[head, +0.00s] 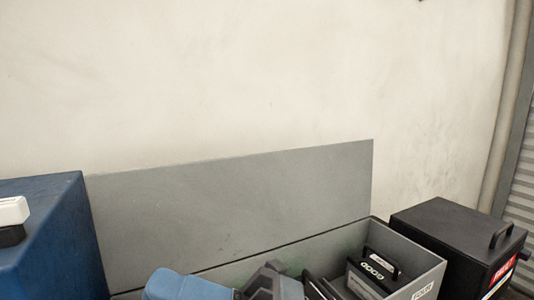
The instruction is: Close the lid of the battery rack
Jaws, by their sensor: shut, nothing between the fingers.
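The battery rack (415,250) is a grey, open-topped box at the bottom right, partly cut off by the lower edge. Its lid (235,205) is a flat grey panel standing upright along the rack's back edge, so the rack is open. A grey and black battery (378,272) with a handle and the word GOOD sits at the rack's right end, by a label reading FOUR. Blue and dark grey parts of my arm cover the left and middle of the rack. I cannot make out my gripper's fingers in this view.
A blue cabinet (50,240) with a white and black item (12,218) on it stands at the left, close to the lid. A black case (455,240) with a handle stands right of the rack. A bare wall is behind. The space above the rack is clear.

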